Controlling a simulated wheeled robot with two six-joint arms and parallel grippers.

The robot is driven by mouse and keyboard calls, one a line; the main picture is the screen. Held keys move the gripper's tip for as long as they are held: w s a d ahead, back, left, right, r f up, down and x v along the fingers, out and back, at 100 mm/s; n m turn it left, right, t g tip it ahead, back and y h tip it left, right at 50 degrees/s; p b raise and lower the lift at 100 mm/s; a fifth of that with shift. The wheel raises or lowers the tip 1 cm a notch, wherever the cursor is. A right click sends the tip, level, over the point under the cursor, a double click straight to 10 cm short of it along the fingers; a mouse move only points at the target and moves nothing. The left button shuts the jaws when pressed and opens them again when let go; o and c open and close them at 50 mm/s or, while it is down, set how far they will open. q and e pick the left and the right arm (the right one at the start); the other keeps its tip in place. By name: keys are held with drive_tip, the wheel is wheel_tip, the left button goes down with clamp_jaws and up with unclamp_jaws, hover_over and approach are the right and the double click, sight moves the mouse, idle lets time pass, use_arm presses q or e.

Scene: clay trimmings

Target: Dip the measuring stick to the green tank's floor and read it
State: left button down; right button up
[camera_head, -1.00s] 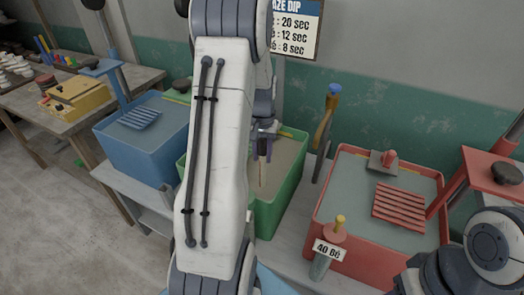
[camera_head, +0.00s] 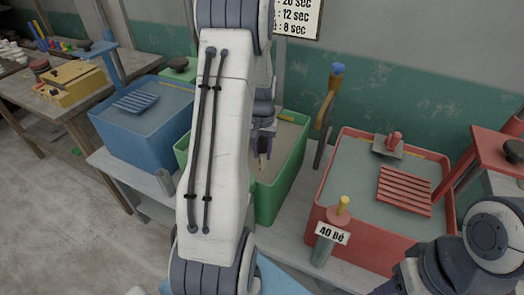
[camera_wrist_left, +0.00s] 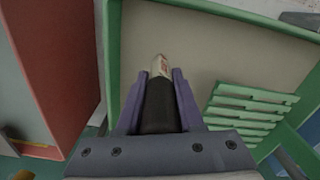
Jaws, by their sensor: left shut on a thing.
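The green tank (camera_head: 283,178) stands mid-bench, partly hidden behind my left arm, and holds a pale, opaque grey-beige liquid. My left gripper (camera_head: 263,145) is over the tank and points down. It is shut on the dark handle of the measuring stick (camera_head: 262,163), whose pale lower part points down at the liquid. In the left wrist view the purple fingers (camera_wrist_left: 160,98) grip the handle, and the stick's pale end (camera_wrist_left: 161,66) shows reddish marks. The stick's lower end and the tank floor are hidden. My right arm's link shows bottom right, but not its gripper.
A slatted green rack (camera_wrist_left: 243,115) is at the tank's side. A blue tank (camera_head: 140,142) stands left, a red tank (camera_head: 350,180) right. A blue-topped tool (camera_head: 329,105) stands between green and red tanks.

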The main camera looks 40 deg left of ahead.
drive_tip(key=shift+f+b, duration=0.6)
idle(0.7)
idle(0.6)
wheel_tip(320, 180, up, 25)
drive_tip(key=p, duration=2.4)
drive_tip(key=shift+f+p, duration=0.15)
drive_tip(key=shift+p, duration=0.15)
